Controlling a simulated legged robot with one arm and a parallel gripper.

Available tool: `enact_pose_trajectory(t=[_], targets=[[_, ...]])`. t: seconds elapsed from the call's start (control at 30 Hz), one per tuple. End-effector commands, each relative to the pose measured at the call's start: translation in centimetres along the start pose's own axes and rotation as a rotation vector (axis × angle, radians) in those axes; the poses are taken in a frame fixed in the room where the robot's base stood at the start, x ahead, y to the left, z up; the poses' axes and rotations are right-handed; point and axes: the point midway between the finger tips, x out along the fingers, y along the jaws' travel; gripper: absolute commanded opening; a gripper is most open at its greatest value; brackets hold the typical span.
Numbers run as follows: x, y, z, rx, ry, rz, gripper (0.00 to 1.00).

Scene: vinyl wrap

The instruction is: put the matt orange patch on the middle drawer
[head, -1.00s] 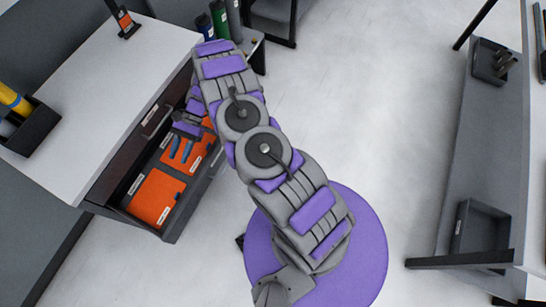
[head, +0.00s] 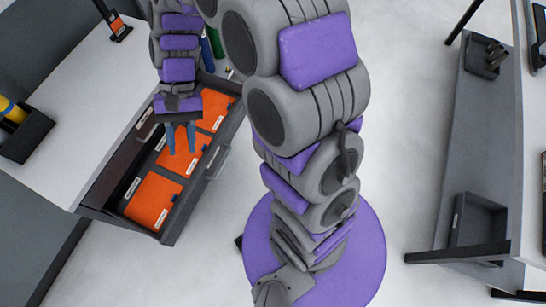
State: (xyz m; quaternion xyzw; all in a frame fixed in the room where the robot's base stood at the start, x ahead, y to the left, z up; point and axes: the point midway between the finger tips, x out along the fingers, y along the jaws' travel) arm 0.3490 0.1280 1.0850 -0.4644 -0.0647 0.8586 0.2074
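An open drawer (head: 185,215) under the white worktop on the left holds three orange patches in separate compartments: a near one (head: 152,200), a middle one (head: 177,165) and a far one (head: 215,108). Small white labels lie on or beside them, too small to read, and I cannot tell which patch is matt. My gripper (head: 181,149) points down over the middle patch, its two blue fingers apart with nothing seen between them. Its height above the patch is unclear. Other drawers cannot be made out.
The white worktop (head: 75,130) carries a black bin (head: 25,135) with a yellow roll and a small black-and-orange item (head: 117,27). Bottles (head: 214,45) stand beyond the drawer. A grey bench (head: 485,130) with trays is at right.

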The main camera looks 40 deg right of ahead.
Motion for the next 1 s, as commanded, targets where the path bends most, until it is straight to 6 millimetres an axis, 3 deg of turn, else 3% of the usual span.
enact_pose_trajectory(t=[0.23, 0.6, 0.8, 1.0], targets=[[-1.4, 3.7, 5.8, -0.084, 0.134, 0.119, 0.34], [-1.5, 10.7, 13.2, -0.155, 0.314, 0.302, 0.34], [-1.1, 13.9, 15.6, -0.169, 0.389, 0.377, 0.34], [-0.8, 15.1, 16.5, -0.173, 0.413, 0.406, 0.34]])
